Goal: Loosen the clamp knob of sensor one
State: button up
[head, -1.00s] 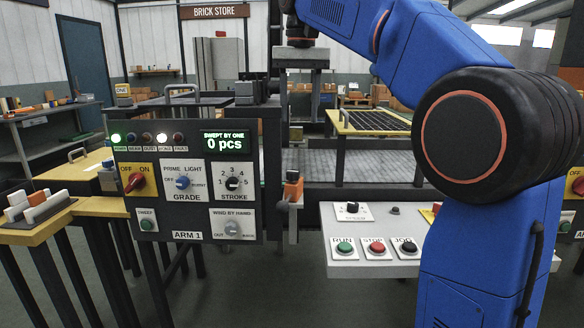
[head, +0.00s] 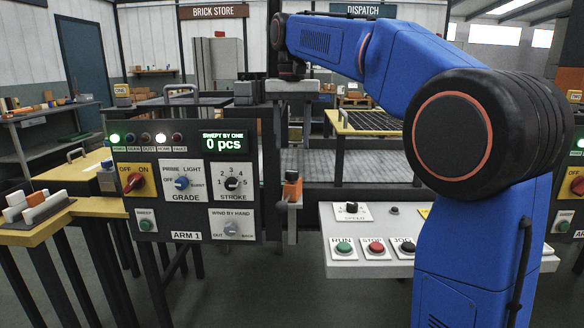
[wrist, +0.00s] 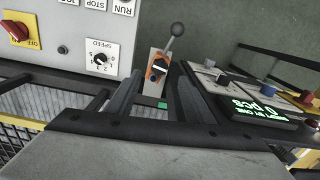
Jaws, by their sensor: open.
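A small orange-and-grey sensor block (head: 292,188) stands on a pale post just right of the ARM 1 panel. Which sensor number it bears cannot be read. In the wrist view the sensor block (wrist: 157,68) shows a dark round part on its face, and a grey ball knob (wrist: 177,29) on a short stalk stands out from it. My gripper (wrist: 155,84) is open and empty. Its two dark fingers point toward the block, with the block showing beyond and between their tips. The ball knob lies farther out, apart from the fingers.
The ARM 1 panel (head: 186,187) with its switches stands close left of the sensor block. A grey console (head: 365,235) with RUN, STOP and JOG buttons is to the right. A grey mesh bed (head: 350,163) lies behind. Open floor shows below.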

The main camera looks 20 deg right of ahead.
aim_at(292, 172)
notch_tip(292, 172, down, 8)
jog(key=shift+f, duration=0.1)
dwell(0.4)
jog(key=c, duration=1.1)
jog(key=shift+o, duration=0.2)
jog(key=shift+n, duration=0.8)
jog(key=o, duration=1.1)
jog(key=shift+c, duration=0.2)
